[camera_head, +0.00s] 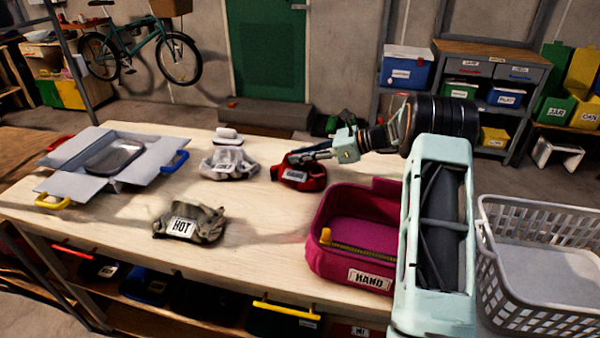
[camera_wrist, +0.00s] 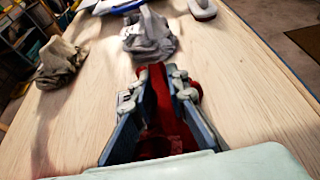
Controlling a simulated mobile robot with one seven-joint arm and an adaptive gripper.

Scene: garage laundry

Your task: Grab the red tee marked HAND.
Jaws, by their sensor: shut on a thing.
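The red tee (camera_head: 304,178) lies bunched on the wooden table near its back edge. It has a white label whose text is too small to read. My gripper (camera_head: 292,158) is at the tee, reaching in from the right. In the wrist view, my gripper (camera_wrist: 164,85) is shut on the red tee (camera_wrist: 158,110), with red cloth between its two fingers. The fingers hide part of the tee. A magenta bin (camera_head: 336,258) labelled HAND stands on the table in front of my arm.
A grey-white garment (camera_head: 229,163) lies left of the tee, with a white brush-like item (camera_head: 228,136) behind it. A camouflage garment (camera_head: 190,224) labelled HOT lies in front. A grey open box (camera_head: 70,166) is at left, and a white basket (camera_head: 545,311) at right.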

